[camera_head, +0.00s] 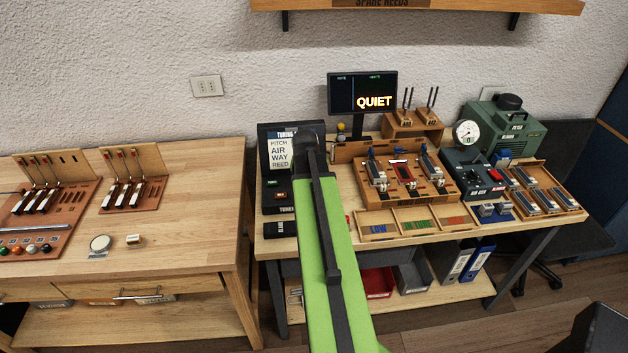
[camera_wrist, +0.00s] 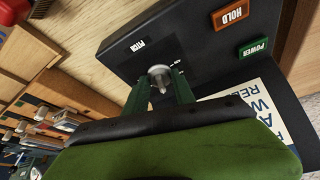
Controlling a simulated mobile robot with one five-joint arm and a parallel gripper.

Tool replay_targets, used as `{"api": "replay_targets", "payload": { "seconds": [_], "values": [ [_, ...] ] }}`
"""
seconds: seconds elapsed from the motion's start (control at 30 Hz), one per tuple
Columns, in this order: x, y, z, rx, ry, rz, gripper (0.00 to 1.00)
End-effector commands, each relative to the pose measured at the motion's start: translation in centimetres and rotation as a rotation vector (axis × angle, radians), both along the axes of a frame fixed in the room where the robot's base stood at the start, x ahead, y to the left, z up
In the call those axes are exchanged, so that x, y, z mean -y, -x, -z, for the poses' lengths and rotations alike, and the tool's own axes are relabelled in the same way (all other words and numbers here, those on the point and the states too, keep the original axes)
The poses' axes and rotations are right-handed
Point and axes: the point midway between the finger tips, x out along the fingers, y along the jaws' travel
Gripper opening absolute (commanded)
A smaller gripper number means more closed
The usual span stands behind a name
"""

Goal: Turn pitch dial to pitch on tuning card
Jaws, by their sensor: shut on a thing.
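The pitch dial (camera_wrist: 160,73), a small metallic knob, sits on the dark tuner panel (camera_wrist: 190,20) beside a PITCH label. My gripper (camera_wrist: 160,88) is shut on the dial, with a green finger on each side of it. The white tuning card (camera_wrist: 262,112) shows at the right in the wrist view, partly cut off. In the head view the tuning card (camera_head: 279,153) reads PITCH, AIR WAY, REED. My arm hides the dial and the gripper there. The dial's exact setting is too small to read.
A wooden reed fixture (camera_head: 400,178) and a green machine (camera_head: 503,128) are to the right.

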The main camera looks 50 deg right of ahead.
Motion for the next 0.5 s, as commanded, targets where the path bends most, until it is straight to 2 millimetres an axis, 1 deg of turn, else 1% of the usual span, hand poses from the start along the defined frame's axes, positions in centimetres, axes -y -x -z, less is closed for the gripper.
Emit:
{"api": "replay_targets", "payload": {
  "seconds": [0.2,0.5],
  "values": [
    [0.14,-0.01,0.03,-0.001,0.003,0.042,0.00],
    [0.20,0.04,0.02,-0.001,0.004,0.050,0.00]
  ]
}}
